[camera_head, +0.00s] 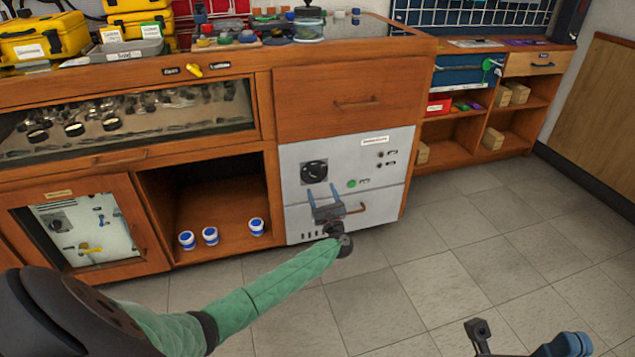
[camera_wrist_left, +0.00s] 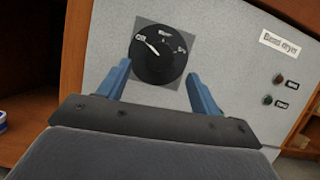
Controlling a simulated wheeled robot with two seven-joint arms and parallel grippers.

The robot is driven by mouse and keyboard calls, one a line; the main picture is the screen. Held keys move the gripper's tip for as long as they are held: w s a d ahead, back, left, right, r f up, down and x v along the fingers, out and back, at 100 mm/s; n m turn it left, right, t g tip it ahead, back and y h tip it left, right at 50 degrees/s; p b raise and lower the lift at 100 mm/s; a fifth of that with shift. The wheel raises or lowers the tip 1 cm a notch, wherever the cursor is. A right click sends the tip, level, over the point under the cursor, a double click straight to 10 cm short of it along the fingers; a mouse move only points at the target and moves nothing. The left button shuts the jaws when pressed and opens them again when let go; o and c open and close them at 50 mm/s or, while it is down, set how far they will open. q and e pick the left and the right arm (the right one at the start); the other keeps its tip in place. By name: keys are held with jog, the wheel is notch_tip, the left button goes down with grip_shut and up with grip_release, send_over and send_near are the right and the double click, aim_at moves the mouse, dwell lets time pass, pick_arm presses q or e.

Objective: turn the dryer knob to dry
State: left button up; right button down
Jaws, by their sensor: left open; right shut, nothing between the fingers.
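The dryer (camera_head: 390,185) is a light grey panel set in the wooden bench. Its round black knob (camera_head: 314,171) sits on a grey square plate; in the left wrist view the knob (camera_wrist_left: 157,62) has a white pointer line aimed up-left, toward a mark that looks like "Off". Other marks around the dial are too small to read surely. My left gripper (camera_head: 325,190) is open in front of the panel, just below the knob. In the left wrist view its blue fingers (camera_wrist_left: 158,72) stand either side of the knob, apparently without touching it. My right gripper (camera_head: 571,345) shows only partly at the bottom right, shut and empty.
The dryer has a green button (camera_head: 351,183), a copper-coloured handle (camera_head: 355,209) and two small indicators (camera_wrist_left: 273,89) at the right. An open cubby with blue-and-white cups (camera_head: 210,236) is left of it. The tiled floor (camera_head: 470,250) to the right is clear.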

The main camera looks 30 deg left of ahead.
aim_at(316, 178)
pick_arm(q)
jog(key=shift+b+x, duration=0.45)
jog(key=shift+x, duration=2.3)
jog(key=c, duration=1)
